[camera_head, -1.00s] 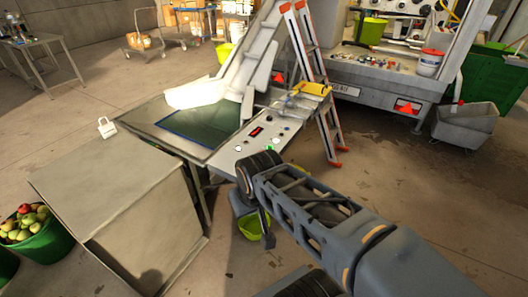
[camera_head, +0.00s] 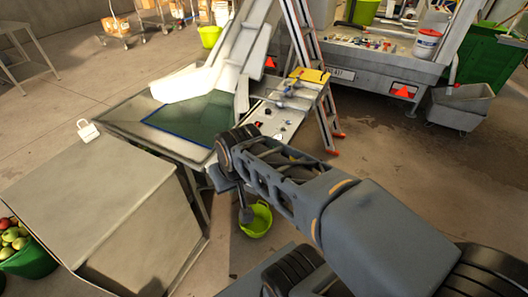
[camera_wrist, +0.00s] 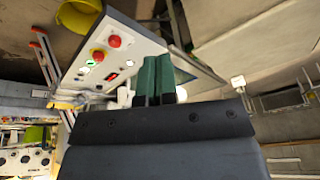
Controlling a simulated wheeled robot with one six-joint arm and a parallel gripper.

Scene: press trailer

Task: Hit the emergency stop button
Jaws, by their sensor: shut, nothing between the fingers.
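The control panel (camera_head: 275,122) stands beside the green-topped conveyor bed, partly behind my arm in the head view. In the wrist view the white panel (camera_wrist: 134,62) carries two red round buttons, a larger one (camera_wrist: 114,41) near its upper edge and another (camera_wrist: 98,55) just below it. Small pale buttons and a red display are near them. I cannot tell surely which red button is the emergency stop. My gripper (camera_wrist: 156,60) shows as green fingers, shut and empty, to the right of the red buttons and apart from them in the picture. I cannot make out its fingers in the head view.
A metal box-like table (camera_head: 110,190) stands at the left with a small white padlock-shaped thing on it. An orange ladder (camera_head: 308,60) stands close behind the panel. A yellow-green bucket (camera_head: 262,212) is on the floor below my arm.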

